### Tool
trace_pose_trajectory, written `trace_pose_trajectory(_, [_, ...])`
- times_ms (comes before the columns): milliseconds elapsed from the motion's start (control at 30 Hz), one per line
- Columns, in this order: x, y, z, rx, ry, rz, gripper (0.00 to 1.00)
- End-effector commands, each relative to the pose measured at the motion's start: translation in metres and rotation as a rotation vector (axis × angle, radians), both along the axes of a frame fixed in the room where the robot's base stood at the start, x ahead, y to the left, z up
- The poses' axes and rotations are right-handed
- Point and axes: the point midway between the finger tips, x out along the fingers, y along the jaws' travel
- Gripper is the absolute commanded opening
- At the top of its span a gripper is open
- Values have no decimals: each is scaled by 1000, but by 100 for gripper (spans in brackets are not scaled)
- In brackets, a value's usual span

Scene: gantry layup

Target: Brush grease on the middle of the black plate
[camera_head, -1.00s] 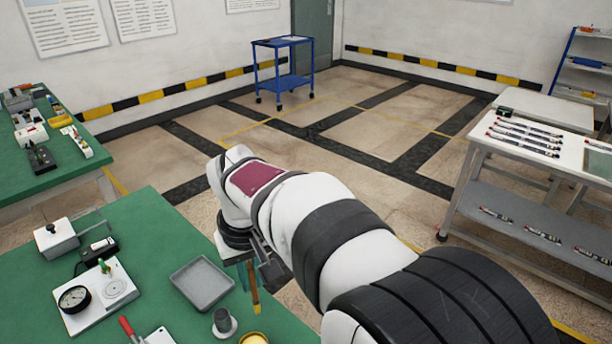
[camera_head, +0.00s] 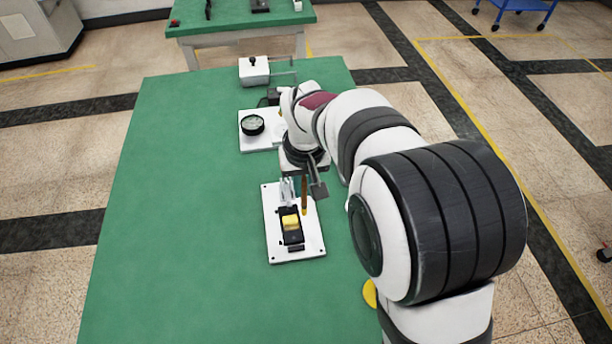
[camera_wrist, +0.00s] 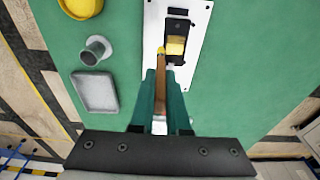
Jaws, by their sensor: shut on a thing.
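My gripper (camera_wrist: 161,100) is shut on a brush (camera_wrist: 161,78) with a brown handle and a yellow tip, which points away from the jaws. In the head view the brush (camera_head: 304,193) hangs down from my gripper, close to the black plate (camera_head: 293,239). The black plate sits on a white base plate (camera_head: 312,244) and carries a yellow piece or patch (camera_head: 290,222) over its middle. In the wrist view the brush tip appears at the left edge of the black plate (camera_wrist: 180,13), beside the yellow area (camera_wrist: 175,46). I cannot tell whether the tip touches anything.
A yellow pot (camera_wrist: 80,6), a grey cup (camera_wrist: 95,50) and a grey tray (camera_wrist: 95,92) stand left in the wrist view. White prongs (camera_head: 286,190) rise behind the black plate. A dial gauge (camera_head: 253,125) stands farther back. The green table (camera_head: 180,230) is clear at left.

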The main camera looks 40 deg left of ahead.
Motion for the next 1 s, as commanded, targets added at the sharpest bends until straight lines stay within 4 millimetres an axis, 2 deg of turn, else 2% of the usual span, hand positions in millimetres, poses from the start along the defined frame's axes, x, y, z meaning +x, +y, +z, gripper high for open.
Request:
trace_pose_trajectory(467, [-2, 1, -45, -1, 2, 0, 0])
trace_pose_trajectory(1000, [-38, 35, -47, -1, 2, 1, 0])
